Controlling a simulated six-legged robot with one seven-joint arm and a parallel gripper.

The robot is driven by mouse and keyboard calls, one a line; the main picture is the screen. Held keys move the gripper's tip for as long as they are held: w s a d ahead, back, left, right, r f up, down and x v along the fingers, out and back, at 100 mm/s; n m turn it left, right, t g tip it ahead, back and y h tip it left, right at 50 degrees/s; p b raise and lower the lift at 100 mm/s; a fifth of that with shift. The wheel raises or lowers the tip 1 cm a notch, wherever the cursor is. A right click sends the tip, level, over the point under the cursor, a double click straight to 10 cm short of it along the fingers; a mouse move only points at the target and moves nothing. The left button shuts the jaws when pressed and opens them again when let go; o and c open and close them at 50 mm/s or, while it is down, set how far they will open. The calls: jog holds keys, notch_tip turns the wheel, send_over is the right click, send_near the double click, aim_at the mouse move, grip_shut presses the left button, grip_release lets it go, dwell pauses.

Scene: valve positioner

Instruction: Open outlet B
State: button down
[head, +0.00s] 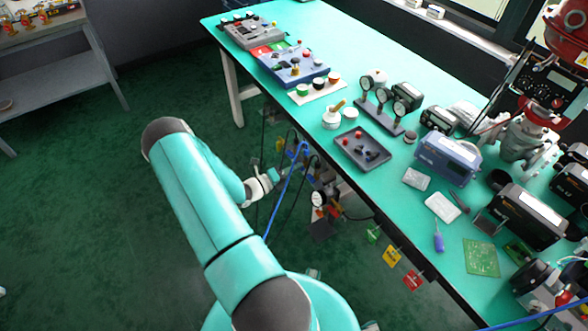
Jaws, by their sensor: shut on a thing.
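My gripper (273,176) is low in front of the green table's near edge, beside a blue hose (287,188). Its white wrist part shows, and its fingertips are small and partly lost against the fittings there. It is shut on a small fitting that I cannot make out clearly. A round gauge (318,198) hangs just right of it, below the table edge, among dark hoses and small fittings. No label for outlet B is readable, so I cannot tell which fitting it is or how its handle is turned.
The green table (375,200) carries a dark tray (362,149), a gauge stand (382,113), a blue-grey box (447,158) and a blue-handled tool (438,240). Green, yellow and red tags (392,256) hang from its edge. A grey shelf (55,70) stands far left. The floor between is clear.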

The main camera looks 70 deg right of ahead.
jog(key=m, duration=1.4)
jog(key=shift+a+f, duration=0.1)
dwell(0.6)
jog(key=c, duration=1.5)
grip_release()
jog(key=shift+w, duration=0.1)
jog(key=v, duration=1.3)
jog(key=shift+w+a, duration=0.2)
jog(key=shift+a, duration=0.1)
